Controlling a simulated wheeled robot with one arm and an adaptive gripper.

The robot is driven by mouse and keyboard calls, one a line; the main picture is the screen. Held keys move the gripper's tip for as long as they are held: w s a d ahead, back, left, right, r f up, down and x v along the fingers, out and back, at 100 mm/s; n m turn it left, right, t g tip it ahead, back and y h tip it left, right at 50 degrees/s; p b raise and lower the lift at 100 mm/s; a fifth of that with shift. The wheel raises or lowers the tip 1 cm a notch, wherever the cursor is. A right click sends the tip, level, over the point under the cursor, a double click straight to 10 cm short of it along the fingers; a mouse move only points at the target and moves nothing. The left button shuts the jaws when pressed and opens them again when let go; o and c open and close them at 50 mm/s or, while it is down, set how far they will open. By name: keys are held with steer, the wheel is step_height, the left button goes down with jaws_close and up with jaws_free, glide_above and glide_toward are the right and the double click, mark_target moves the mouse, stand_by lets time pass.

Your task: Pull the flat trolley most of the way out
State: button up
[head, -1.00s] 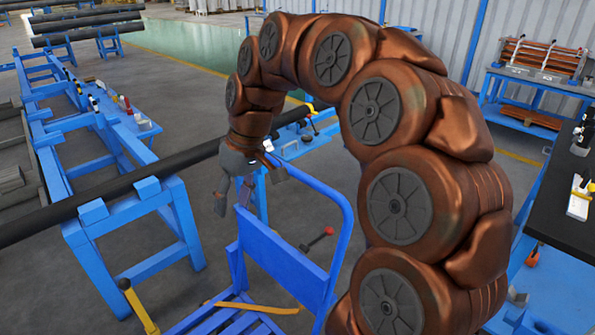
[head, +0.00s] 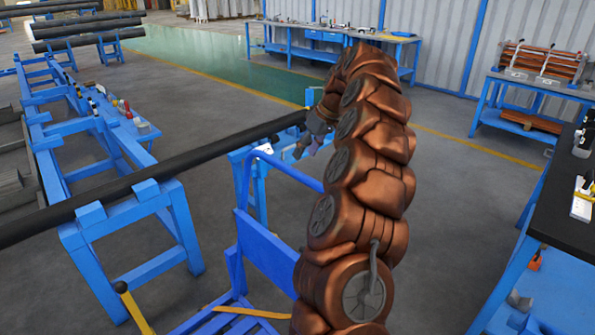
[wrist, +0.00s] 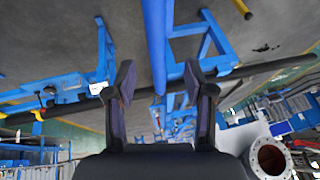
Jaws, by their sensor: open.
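The flat blue trolley (head: 268,250) stands at the lower middle of the head view, with slats at its base and an upright tube handle (head: 300,178). My arm hides its right part. My gripper (head: 305,145) is just above and behind the handle's top bar in the head view, in front of the black pipe's end. In the wrist view, my gripper (wrist: 160,85) is open, its two dark fingers wide apart. A blue tube (wrist: 157,40), which looks like the handle, runs between them. I cannot tell whether they touch it.
A long black pipe (head: 120,188) lies on blue stands (head: 125,225) at the left. A black-topped bench (head: 565,215) is at the right. Blue workbenches (head: 330,50) line the back. Grey floor (head: 450,190) is clear between my arm and the right bench.

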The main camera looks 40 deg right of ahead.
mark_target(296, 170)
steer(key=shift+d+p+x, duration=0.1)
steer(key=shift+p+x, duration=0.25)
steer(key=shift+x, duration=1.6)
steer(key=shift+d+p+x, duration=0.15)
steer(key=shift+p+x, duration=0.2)
steer(key=shift+x, duration=1.65)
steer(key=shift+c, duration=0.2)
jaws_close()
